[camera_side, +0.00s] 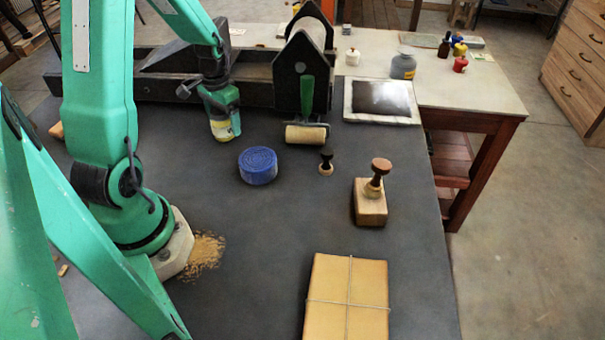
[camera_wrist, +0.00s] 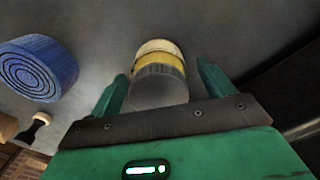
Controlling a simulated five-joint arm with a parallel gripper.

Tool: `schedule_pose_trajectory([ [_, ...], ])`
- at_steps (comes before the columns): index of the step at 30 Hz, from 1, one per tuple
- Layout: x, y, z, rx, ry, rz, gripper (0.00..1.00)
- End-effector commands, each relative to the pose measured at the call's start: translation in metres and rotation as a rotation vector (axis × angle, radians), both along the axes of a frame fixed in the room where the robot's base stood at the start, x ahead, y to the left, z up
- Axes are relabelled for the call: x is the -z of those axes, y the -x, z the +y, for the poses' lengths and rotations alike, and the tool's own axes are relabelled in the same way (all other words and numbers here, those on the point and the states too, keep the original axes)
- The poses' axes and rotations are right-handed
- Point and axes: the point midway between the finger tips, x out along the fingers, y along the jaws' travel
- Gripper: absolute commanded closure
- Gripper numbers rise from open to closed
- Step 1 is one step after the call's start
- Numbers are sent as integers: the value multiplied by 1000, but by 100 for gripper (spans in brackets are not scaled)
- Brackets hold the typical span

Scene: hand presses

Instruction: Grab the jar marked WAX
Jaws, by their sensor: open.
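A small jar (camera_side: 222,130) with a yellow band and a pale base stands on the dark bench in the side view. No lettering on it can be read. In the wrist view the jar (camera_wrist: 160,66) shows its grey top toward me, with the yellow band and pale end beyond. My gripper (camera_side: 220,106) is over the jar from above. In the wrist view my gripper (camera_wrist: 162,74) is open, one finger on each side of the jar's top, with a visible gap at both sides.
A blue coiled disc (camera_side: 258,166) sits right of the jar. A roller (camera_side: 306,134) with a green handle, a small dark-knobbed stamp (camera_side: 326,164) and a wooden stamp (camera_side: 371,205) stand farther right. A black press frame (camera_side: 155,85) is close behind my gripper. A tied parcel (camera_side: 345,300) lies in front.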

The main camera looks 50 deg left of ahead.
Motion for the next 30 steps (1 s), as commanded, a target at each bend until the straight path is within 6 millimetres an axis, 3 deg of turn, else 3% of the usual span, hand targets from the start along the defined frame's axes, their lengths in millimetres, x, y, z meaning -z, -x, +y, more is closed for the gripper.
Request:
schedule_pose_trajectory([
  [9,23,0,0,0,0,1,19],
  [24,23,0,0,0,0,0,19],
  [30,23,0,0,0,0,0,56],
])
